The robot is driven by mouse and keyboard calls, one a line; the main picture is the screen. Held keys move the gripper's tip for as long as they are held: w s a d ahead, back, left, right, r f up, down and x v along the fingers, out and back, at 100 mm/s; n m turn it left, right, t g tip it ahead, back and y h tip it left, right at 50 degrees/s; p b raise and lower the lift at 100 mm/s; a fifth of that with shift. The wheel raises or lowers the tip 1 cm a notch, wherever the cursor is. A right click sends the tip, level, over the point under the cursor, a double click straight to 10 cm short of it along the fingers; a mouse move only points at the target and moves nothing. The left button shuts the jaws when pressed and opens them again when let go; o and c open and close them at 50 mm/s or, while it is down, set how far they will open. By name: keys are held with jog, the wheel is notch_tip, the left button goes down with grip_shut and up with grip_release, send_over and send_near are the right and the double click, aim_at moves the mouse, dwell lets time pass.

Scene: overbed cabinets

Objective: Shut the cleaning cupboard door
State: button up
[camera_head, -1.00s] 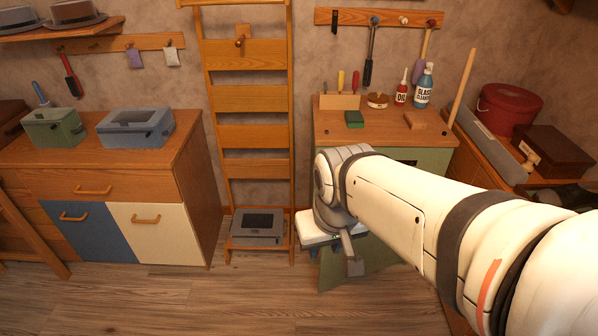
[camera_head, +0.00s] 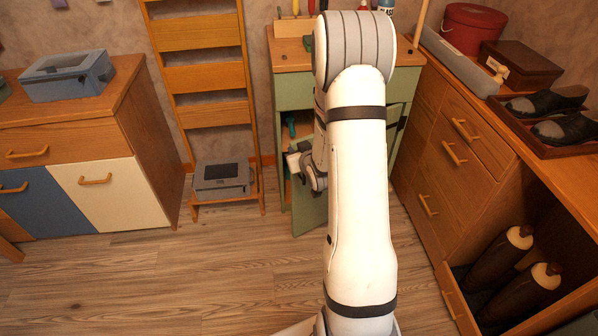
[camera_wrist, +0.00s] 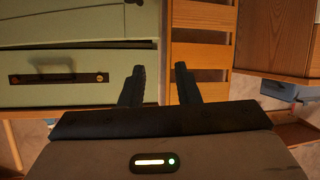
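The green cupboard (camera_head: 294,94) stands against the back wall, right of the wooden ladder shelf. Its green door (camera_head: 309,212) stands open toward me, with part of the inside and a green item (camera_head: 291,124) showing. My arm hides much of the door and cupboard front. My gripper (camera_head: 292,162) is beside the door's upper part; I cannot tell whether they touch. In the wrist view, my gripper (camera_wrist: 159,70) is open, with nothing between its two dark fingers. A pale green panel with a handle (camera_wrist: 60,78) fills the left of that view.
The ladder shelf (camera_head: 206,76) holds a grey box (camera_head: 221,178) low down. A blue-and-cream-fronted cabinet (camera_head: 110,190) stands left. The floor (camera_head: 200,280) front left is clear.

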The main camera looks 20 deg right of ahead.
jog(key=s+d+f+t+b, duration=0.1)
jog(key=d+f+t+b, duration=0.1)
jog(key=f, duration=0.4)
jog(key=s+d+f+t+b, duration=0.1)
jog(key=d+f+t+b, duration=0.1)
jog(key=f, duration=0.5)
jog(key=m+b, duration=0.1)
send_over(304, 181)
jog(key=shift+w+d+f+t, duration=0.1)
jog(key=shift+w+d+t, duration=0.05)
jog(key=shift+w+t, duration=0.2)
grip_shut()
